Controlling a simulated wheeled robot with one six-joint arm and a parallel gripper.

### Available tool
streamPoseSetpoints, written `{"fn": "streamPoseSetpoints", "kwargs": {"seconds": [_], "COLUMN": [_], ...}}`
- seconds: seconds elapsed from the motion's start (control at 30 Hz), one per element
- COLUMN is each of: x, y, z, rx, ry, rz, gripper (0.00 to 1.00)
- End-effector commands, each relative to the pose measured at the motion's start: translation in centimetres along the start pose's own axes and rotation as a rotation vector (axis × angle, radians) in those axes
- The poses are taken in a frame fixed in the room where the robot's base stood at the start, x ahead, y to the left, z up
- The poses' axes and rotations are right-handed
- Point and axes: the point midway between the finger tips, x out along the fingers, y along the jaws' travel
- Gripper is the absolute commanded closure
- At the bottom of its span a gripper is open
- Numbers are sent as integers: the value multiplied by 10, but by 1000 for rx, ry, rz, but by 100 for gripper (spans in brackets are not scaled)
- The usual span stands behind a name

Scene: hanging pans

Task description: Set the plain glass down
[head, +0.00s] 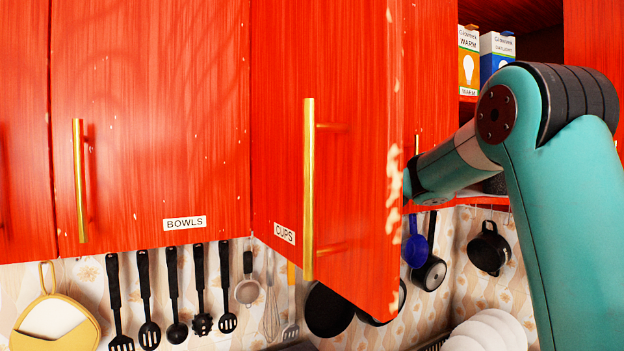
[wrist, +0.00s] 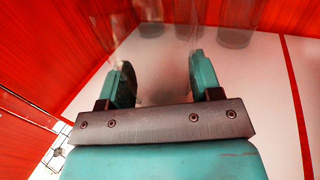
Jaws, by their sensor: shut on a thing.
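In the wrist view my gripper (wrist: 160,78) is shut on a clear glass (wrist: 158,55), with one finger on each side of it. The glass is see-through and its outline is faint, so I cannot tell whether its base touches the pale surface (wrist: 265,80) below. In the head view my arm reaches behind the open red door marked CUPS (head: 350,130), which hides my gripper and the glass.
More clear glasses (wrist: 235,35) show at the top of the wrist view. Red cabinet walls (wrist: 50,50) flank the pale surface. In the head view, bulb boxes (head: 497,50) sit on an upper right shelf. Pans (head: 489,248) and utensils hang below, above white plates (head: 490,333).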

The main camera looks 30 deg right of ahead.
Motion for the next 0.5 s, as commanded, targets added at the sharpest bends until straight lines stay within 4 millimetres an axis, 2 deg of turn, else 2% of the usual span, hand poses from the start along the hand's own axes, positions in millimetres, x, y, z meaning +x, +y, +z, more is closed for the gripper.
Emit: {"fn": "streamPoseSetpoints", "kwargs": {"seconds": [0.27,0.3,0.4,0.5], "x": [0,0,0,0], "y": [0,0,0,0], "z": [-4,-5,-4,-4], "rx": [0,0,0,0], "ry": [-1,0,0,0], "rz": [0,0,0,0], "gripper": [75,39,16,16]}}
